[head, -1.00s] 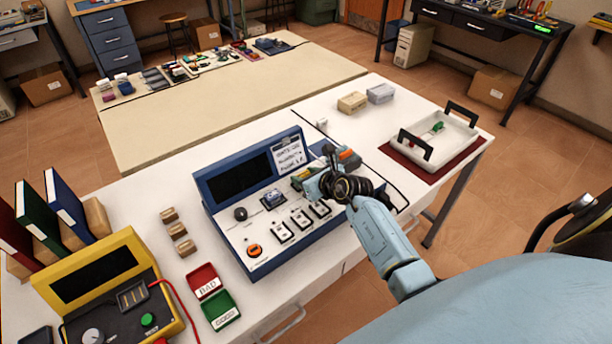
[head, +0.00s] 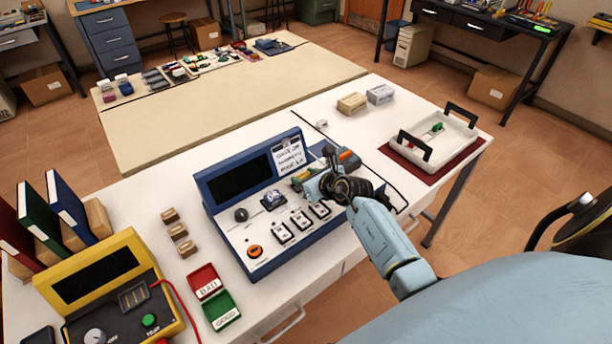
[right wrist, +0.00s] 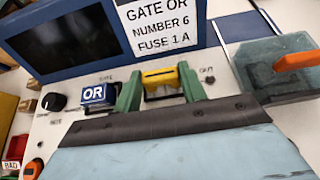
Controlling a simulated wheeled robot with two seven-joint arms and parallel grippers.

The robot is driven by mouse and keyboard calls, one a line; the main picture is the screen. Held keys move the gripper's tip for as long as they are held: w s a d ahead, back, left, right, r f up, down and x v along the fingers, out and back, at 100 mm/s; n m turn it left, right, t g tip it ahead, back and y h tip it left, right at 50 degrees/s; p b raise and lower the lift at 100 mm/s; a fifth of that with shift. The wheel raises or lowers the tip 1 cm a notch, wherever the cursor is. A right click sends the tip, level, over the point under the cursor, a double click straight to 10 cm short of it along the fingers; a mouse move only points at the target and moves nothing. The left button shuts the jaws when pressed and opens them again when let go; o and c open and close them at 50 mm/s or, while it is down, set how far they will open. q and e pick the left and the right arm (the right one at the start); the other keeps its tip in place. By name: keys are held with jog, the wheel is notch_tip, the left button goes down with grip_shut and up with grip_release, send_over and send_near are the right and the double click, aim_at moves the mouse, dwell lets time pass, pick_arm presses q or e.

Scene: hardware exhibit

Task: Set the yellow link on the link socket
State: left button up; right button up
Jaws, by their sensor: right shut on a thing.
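The yellow link (right wrist: 159,77) is between the green fingertips of my right gripper (right wrist: 160,88) in the right wrist view. The gripper is shut on it, above the blue console's white panel, between the GATE and OUT labels. A dark outline shows right under the link, where the link socket seems to be; the link and fingers mostly hide it. I cannot tell whether the link touches it. In the head view my right gripper (head: 306,185) is over the right part of the console (head: 228,230), and the link is not clear there. My left gripper is not in view.
A blue OR block (right wrist: 97,95) sits on the panel left of the fingers. A clear box with an orange part (right wrist: 275,68) stands to the right. A black knob (right wrist: 53,101) and several switches (head: 300,218) are nearby. A white tray (head: 462,140) stands farther right.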

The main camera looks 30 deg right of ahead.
jog(key=shift+p, duration=0.3)
dwell(0.4)
jog(key=shift+f+b, duration=0.5)
jog(key=shift+f, duration=0.1)
jog(key=o, duration=0.7)
jog(key=shift+c, duration=0.2)
jog(key=p+v, duration=0.5)
jog(key=shift+r, duration=0.15)
jog(key=p+v, duration=0.3)
jog(key=shift+s, duration=0.25)
jog(key=shift+p+v, duration=0.75)
jog(key=shift+v, duration=0.45)
